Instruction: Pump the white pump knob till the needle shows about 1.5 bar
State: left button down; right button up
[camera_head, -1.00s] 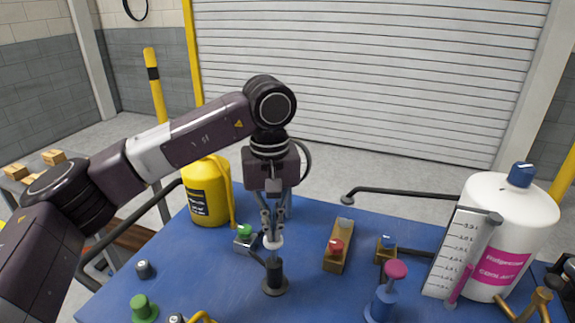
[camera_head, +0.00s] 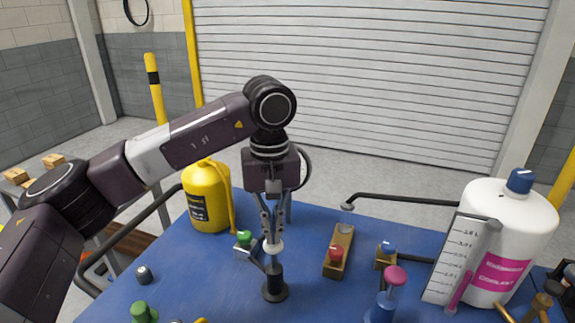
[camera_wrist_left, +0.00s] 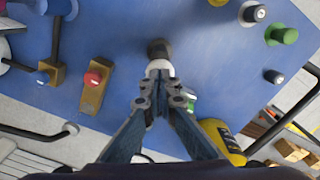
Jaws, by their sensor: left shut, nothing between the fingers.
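The white pump knob (camera_head: 273,248) stands on top of a black pump body (camera_head: 274,284) on the blue table. My left gripper (camera_head: 271,236) points straight down with shut, empty fingers, its tips right at the top of the knob. In the left wrist view the white knob (camera_wrist_left: 160,68) shows just beyond the gripper tips (camera_wrist_left: 160,86), with the dark pump body (camera_wrist_left: 158,47) behind it. I cannot tell whether the tips press on the knob. No gauge needle can be made out in either view. My right gripper is not in view.
A green-knobbed block (camera_head: 245,243) sits close left of the pump. A brass block with a red knob (camera_head: 335,253) stands to its right. A yellow bottle (camera_head: 207,197) is behind left. A pink-topped blue post (camera_head: 384,300) and a white coolant tank (camera_head: 505,235) stand right.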

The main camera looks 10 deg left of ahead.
pick_arm(q)
notch_tip(320, 180, up, 6)
jog(key=p, duration=0.4)
dwell(0.4)
